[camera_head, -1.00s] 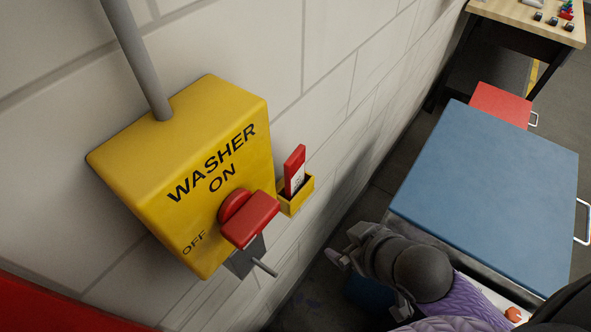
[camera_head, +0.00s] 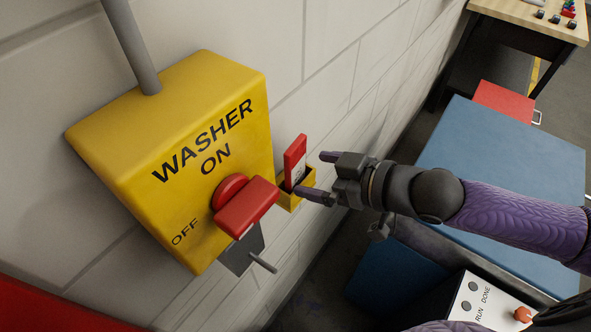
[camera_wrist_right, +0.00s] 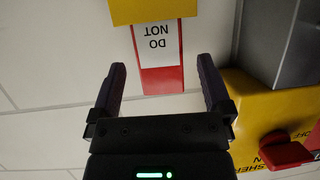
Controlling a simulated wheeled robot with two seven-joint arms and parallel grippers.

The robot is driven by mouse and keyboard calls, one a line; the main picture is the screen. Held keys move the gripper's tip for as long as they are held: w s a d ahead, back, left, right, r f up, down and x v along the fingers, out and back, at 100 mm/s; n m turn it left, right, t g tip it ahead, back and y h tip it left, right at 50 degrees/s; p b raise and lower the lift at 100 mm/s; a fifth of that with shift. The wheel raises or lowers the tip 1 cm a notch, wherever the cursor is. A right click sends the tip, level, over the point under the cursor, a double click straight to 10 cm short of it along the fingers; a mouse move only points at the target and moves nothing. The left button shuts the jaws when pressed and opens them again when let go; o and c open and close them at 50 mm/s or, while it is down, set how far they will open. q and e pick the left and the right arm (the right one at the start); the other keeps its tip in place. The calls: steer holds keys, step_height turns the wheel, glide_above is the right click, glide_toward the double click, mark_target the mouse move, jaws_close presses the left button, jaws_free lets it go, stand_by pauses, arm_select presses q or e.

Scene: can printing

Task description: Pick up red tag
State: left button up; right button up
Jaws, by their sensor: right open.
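The red tag (camera_head: 294,158) stands upright in a small yellow holder (camera_head: 291,202) on the wall, right of the yellow washer switch box (camera_head: 172,160). In the right wrist view the tag (camera_wrist_right: 163,80) has a white label reading "DO NOT", upside down, and its lower part in the picture is red. My right gripper (camera_head: 321,176) is open, its fingers pointing at the tag from the right. In the wrist view its two fingers (camera_wrist_right: 164,85) lie to either side of the tag, with gaps and no visible contact. My left gripper is not in view.
A red switch handle (camera_head: 246,207) sticks out of the box, left of the tag, with a grey bracket and pin below it. A blue-topped cabinet (camera_head: 500,150) and a panel marked RUN and DONE (camera_head: 484,304) stand at the right. The white block wall is behind the tag.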

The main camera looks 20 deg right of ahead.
mark_target(299, 165)
steer(key=x, duration=0.5)
steer(key=shift+w+r, duration=0.15)
steer(key=shift+r, duration=0.3)
steer(key=c, duration=1.1)
